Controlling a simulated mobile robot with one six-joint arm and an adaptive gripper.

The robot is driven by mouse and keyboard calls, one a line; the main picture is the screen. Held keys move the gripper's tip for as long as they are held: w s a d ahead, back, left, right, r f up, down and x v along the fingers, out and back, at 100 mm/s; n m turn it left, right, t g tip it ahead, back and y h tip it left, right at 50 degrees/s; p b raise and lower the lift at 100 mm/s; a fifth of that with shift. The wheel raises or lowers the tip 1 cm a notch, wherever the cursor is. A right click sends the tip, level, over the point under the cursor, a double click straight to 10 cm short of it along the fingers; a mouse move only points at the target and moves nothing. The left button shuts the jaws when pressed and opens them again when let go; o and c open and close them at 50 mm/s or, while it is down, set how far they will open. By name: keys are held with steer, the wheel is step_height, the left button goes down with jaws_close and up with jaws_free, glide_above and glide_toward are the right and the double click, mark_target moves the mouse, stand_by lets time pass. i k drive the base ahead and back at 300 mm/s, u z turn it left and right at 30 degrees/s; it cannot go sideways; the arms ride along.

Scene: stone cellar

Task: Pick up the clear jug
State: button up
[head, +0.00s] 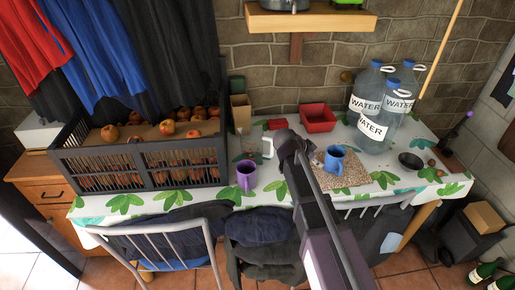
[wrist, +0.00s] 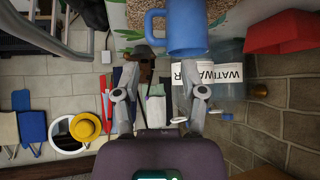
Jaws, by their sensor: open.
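A small clear, jug-like vessel with a pale handle (head: 267,147) stands on the table in the head view, behind and right of the purple mug. My gripper (head: 288,145) is just right of it in the picture, above the table; the gap in depth is hard to judge. In the wrist view my gripper (wrist: 160,95) has its two fingers apart with nothing held between them. I cannot make out the clear jug in the wrist view. My arm hides part of the table behind it.
A purple mug (head: 246,177) and blue mug (head: 335,158) flank my gripper; the blue mug also shows in the wrist view (wrist: 187,30). Large water bottles (head: 372,130) stand right. A red bin (head: 317,118) is behind, a black crate (head: 140,160) left. Chairs line the front.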

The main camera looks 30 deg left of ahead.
mark_target(252, 137)
steer(key=u, duration=1.25)
